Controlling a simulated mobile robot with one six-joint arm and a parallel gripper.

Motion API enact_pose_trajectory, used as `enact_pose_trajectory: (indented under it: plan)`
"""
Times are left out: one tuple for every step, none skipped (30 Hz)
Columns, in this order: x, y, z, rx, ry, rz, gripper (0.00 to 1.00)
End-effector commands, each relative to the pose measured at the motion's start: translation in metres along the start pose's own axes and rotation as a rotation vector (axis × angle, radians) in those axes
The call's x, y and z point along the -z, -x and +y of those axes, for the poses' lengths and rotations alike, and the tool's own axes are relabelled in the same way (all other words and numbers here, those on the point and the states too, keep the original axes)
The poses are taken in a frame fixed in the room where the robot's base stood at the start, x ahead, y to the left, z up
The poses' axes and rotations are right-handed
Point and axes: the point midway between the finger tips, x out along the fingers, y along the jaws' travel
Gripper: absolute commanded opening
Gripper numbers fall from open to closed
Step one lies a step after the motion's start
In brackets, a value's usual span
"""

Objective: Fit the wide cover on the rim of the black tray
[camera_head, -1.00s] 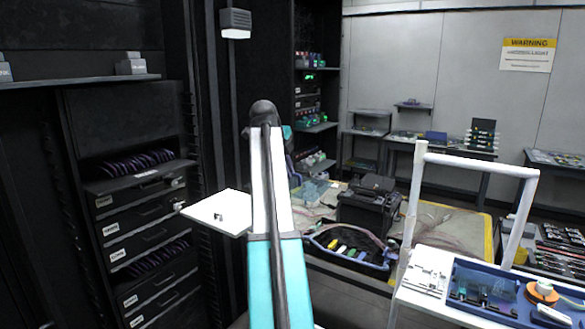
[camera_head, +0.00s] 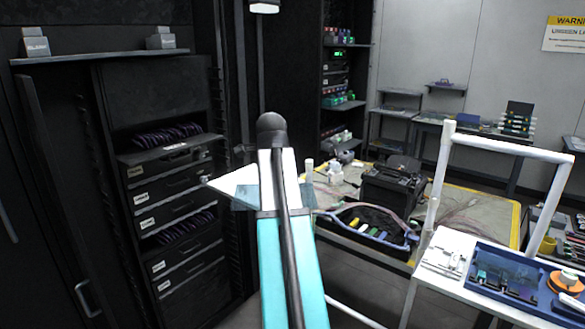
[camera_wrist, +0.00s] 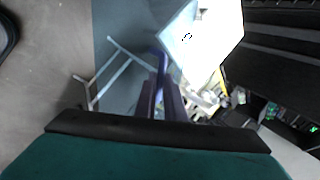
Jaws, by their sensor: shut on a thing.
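My gripper (camera_wrist: 160,95) has dark fingers close together in the wrist view; in the head view my arm hides it. A see-through blue-grey sheet (camera_wrist: 112,40), likely the wide cover, extends beyond the fingers, with a straight left edge. Parts of it seem to show beside my arm in the head view (camera_head: 244,196). The grip point itself is unclear.
A white flat panel (camera_head: 228,182) juts out by the drawer cabinet (camera_head: 172,200), partly behind my arm; it also shows in the wrist view (camera_wrist: 215,35) with a small ring-like thing on it. A white-framed table (camera_head: 432,285) with a blue tray (camera_head: 480,292) stands at right.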

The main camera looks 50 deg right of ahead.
Motion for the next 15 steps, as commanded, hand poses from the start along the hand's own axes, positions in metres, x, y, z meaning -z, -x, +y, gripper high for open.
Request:
enact_pose_trajectory:
  plan:
    - [-0.011,-0.001,0.015,0.0,0.04,-0.027,0.0]
    - [-0.018,-0.001,0.021,0.0,0.065,-0.043,0.0]
    - [-0.028,-0.002,0.029,0.0,0.101,-0.066,0.0]
    - [-0.035,-0.002,0.035,0.0,0.13,-0.085,0.0]
    - [-0.043,-0.003,0.042,0.001,0.158,-0.103,0.0]
    - [-0.053,-0.004,0.05,0.001,0.196,-0.128,0.0]
    - [-0.061,-0.004,0.057,0.001,0.228,-0.147,0.0]
    - [-0.07,-0.005,0.065,0.001,0.258,-0.168,0.0]
    - [-0.082,-0.006,0.075,0.001,0.304,-0.197,0.0]
    - [-0.091,-0.007,0.083,0.001,0.338,-0.219,0.0]
    - [-0.101,-0.008,0.091,0.001,0.374,-0.242,0.0]
    - [-0.114,-0.008,0.102,0.001,0.423,-0.274,0.0]
    - [-0.123,-0.009,0.11,0.001,0.46,-0.299,0.0]
    - [-0.133,-0.01,0.119,0.0,0.497,-0.322,0.0]
    - [-0.146,-0.011,0.13,0.0,0.545,-0.354,0.0]
